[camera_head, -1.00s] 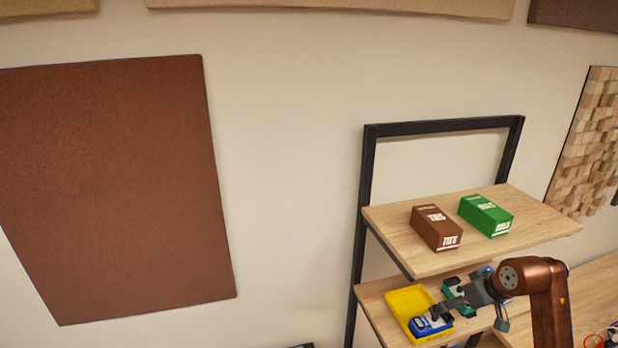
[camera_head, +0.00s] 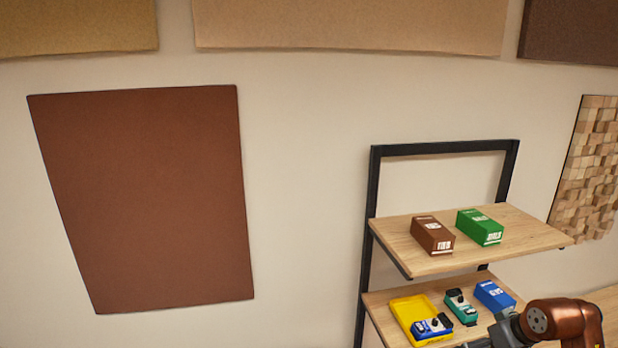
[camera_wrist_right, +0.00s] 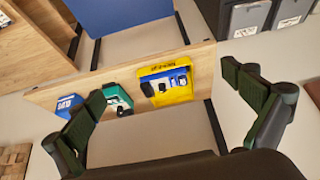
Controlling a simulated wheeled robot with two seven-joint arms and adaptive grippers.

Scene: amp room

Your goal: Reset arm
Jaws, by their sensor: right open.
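My right arm comes in at the lower right of the head view, below and in front of the lower shelf. In the right wrist view, my right gripper (camera_wrist_right: 172,112) is open, its two fingers wide apart with nothing between them. Beyond it are the yellow tray (camera_wrist_right: 183,97) with a blue pedal (camera_wrist_right: 160,84) in it, a teal pedal (camera_wrist_right: 118,100) and a blue box (camera_wrist_right: 68,104). In the head view the blue pedal (camera_head: 432,327) sits in the yellow tray (camera_head: 404,308), with the teal pedal (camera_head: 461,306) and blue box (camera_head: 494,295) to the right. My left gripper is not in view.
A black-framed rack holds an upper shelf (camera_head: 408,251) with a brown box (camera_head: 432,236) and a green box (camera_head: 480,227). The lower shelf (camera_head: 379,297) is beneath it. Brown panel (camera_head: 150,200) and wooden block panel (camera_head: 587,170) hang on the wall. Grey bins (camera_wrist_right: 247,18) show in the wrist view.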

